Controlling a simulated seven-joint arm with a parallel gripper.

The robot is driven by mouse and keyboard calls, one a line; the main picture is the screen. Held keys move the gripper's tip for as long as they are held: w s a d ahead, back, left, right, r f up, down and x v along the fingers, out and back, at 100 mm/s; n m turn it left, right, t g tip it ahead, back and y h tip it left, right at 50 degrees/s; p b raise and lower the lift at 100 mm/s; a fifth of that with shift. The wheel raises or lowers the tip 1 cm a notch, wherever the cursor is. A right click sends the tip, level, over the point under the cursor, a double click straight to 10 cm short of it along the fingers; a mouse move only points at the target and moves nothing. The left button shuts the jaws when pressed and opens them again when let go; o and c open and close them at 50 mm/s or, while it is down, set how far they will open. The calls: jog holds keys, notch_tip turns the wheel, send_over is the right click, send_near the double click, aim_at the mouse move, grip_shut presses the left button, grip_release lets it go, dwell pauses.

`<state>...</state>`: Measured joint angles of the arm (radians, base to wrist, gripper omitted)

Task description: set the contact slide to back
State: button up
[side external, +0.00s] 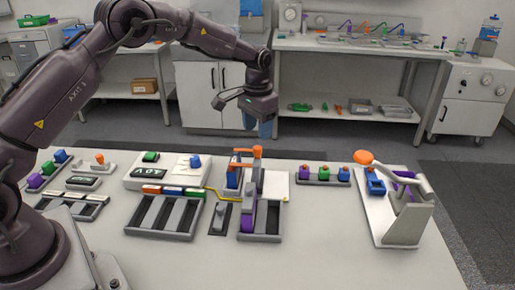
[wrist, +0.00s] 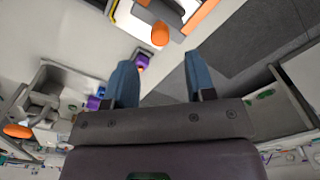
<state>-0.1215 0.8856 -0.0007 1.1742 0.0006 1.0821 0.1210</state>
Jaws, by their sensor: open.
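A narrow dark grey track (side external: 220,218) with a small raised piece lies on the white table between the slotted tray and the central fixture. It looks like the contact slide, but I cannot be sure, and its setting is too small to read. The central fixture (side external: 248,187) has an orange top, blue and purple parts and a grey base. My gripper (side external: 265,127) hangs high above the table's far side, behind the fixture and apart from everything. In the wrist view my gripper (wrist: 160,60) shows two blue fingers spread apart with nothing between them.
A slotted tray (side external: 165,217) stands left of the track, with a white display unit (side external: 152,174) behind it. A rack of coloured pieces (side external: 323,176) and a lever press with an orange knob (side external: 364,157) stand to the right. The table's front right is clear.

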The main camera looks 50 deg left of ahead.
aim_at(257, 147)
notch_tip(257, 147, down, 7)
jog(key=shift+r, duration=0.1)
dwell(0.3)
